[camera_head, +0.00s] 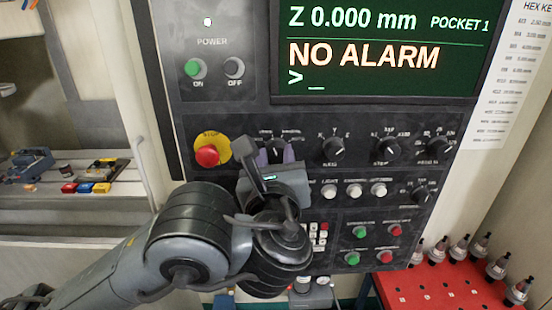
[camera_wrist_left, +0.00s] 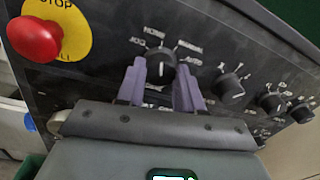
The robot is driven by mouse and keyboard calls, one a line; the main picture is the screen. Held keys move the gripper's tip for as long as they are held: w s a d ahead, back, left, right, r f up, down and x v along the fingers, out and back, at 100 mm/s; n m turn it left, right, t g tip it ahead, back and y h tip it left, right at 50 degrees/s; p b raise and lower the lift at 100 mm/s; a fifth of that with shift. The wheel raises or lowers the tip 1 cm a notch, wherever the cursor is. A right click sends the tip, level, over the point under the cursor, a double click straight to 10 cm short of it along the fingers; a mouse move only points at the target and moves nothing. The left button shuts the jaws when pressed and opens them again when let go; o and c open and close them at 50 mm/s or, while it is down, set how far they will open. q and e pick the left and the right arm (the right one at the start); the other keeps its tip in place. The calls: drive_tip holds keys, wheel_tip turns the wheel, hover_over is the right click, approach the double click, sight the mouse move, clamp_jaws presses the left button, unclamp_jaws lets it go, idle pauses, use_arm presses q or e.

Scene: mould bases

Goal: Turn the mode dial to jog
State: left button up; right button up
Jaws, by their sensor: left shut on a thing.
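The mode dial (camera_head: 276,148) is a black knob on the dark control panel, right of the red stop button. In the left wrist view, the mode dial (camera_wrist_left: 160,66) sits between two purple fingers, with small white labels around it; one at its upper left seems to read JOG. My left gripper (camera_head: 275,153) is at the dial with its fingers on either side, shut on it. It also shows in the left wrist view (camera_wrist_left: 160,85). Which label the dial's mark points at is too small to tell. My right gripper is not in view.
The red stop button (camera_head: 207,155) on its yellow disc is close to the left of my gripper. More black dials (camera_head: 334,148) continue to the right. White buttons (camera_head: 354,190) sit below them. A red tool rack (camera_head: 430,288) stands at lower right.

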use_arm(q)
drive_tip(key=shift+f+n+b, duration=0.2)
drive_tip(key=shift+n+b, duration=0.3)
drive_tip(key=shift+b, duration=0.35)
drive_tip(key=shift+f+n+b, duration=0.1)
drive_tip(key=shift+n+b, duration=1)
drive_tip(key=shift+b, duration=0.1)
drive_tip(key=shift+n+b, duration=1.1)
drive_tip(key=shift+n, duration=0.1)
drive_tip(key=shift+r+n+t+b, duration=0.2)
drive_tip(key=shift+n+t+b, duration=0.1)
drive_tip(key=shift+n+b, duration=0.8)
drive_tip(key=o, duration=1)
